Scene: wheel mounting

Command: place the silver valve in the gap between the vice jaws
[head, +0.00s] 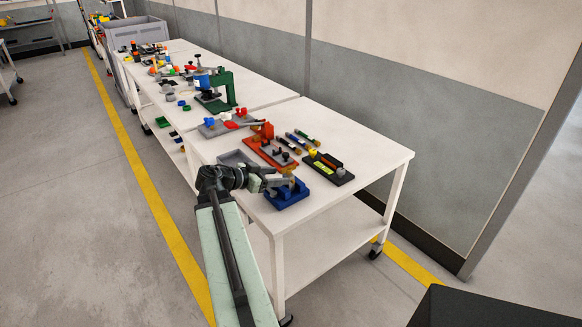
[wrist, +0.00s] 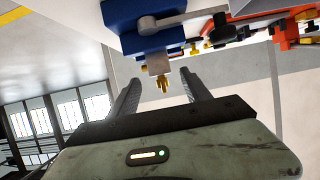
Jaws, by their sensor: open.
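The blue vice (head: 288,195) stands at the near edge of the white table in the head view. It also fills the top of the wrist view (wrist: 128,14), with a light grey jaw part on it. A small silver piece with a brass-coloured end, apparently the silver valve (wrist: 158,68), sticks out from the vice toward my gripper. Whether it sits fully in the gap between the jaws is hidden. My gripper (wrist: 158,82) is open, its two fingers apart with the brass end between them and not touching it. In the head view my gripper (head: 284,180) is right beside the vice.
A grey tray (head: 236,158) lies left of the vice. An orange-red fixture (head: 268,150) and a black block with a yellow label (head: 328,168) stand behind it. A green press (head: 215,92) stands farther back. The table's right end is clear.

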